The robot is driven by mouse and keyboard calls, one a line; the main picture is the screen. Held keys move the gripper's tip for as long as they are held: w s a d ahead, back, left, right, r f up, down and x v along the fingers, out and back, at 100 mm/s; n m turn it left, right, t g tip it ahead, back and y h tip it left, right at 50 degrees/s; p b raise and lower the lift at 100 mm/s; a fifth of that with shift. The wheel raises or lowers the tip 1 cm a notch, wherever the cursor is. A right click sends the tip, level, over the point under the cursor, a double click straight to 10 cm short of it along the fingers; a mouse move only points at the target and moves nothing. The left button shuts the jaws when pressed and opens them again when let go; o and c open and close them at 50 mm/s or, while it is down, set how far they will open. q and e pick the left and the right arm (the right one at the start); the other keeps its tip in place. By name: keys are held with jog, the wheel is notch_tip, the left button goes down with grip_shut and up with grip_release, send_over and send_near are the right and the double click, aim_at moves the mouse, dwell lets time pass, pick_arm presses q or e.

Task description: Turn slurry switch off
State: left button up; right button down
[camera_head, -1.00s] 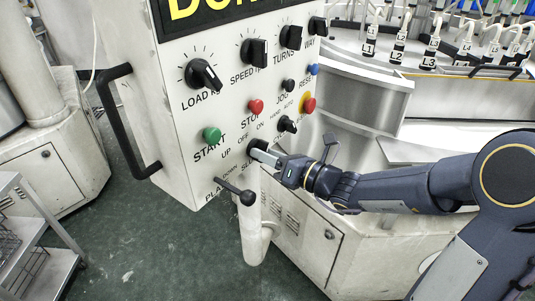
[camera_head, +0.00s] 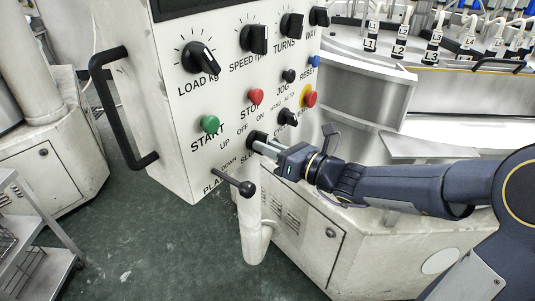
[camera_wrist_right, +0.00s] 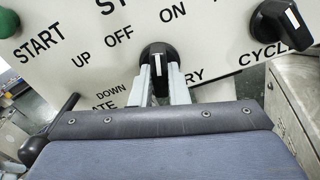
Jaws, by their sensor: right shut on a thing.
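The slurry switch (camera_head: 255,138) is a black knob low on the white control panel, with its label partly hidden by my gripper. It also shows in the right wrist view (camera_wrist_right: 158,54), below the OFF and ON labels, with a white mark that looks near upright in that picture. My right gripper (camera_head: 262,147) reaches it from the right, and its two pale fingers (camera_wrist_right: 160,84) are shut on the knob, one on each side. My left gripper is not in view.
Close by are the cycle selector knob (camera_head: 288,118), a red button with a yellow ring (camera_head: 310,98), green start button (camera_head: 210,124), red stop button (camera_head: 255,97) and a ball-ended lever (camera_head: 246,188). A black handle (camera_head: 101,105) juts from the panel's left side.

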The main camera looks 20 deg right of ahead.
jog(key=shift+n+b, duration=4.8)
jog(key=shift+b, duration=1)
jog(key=c, duration=1.4)
grip_release()
jog(key=shift+d, duration=0.1)
jog(key=v, duration=0.7)
jog(key=shift+s+d, duration=0.25)
jog(key=shift+s, duration=0.05)
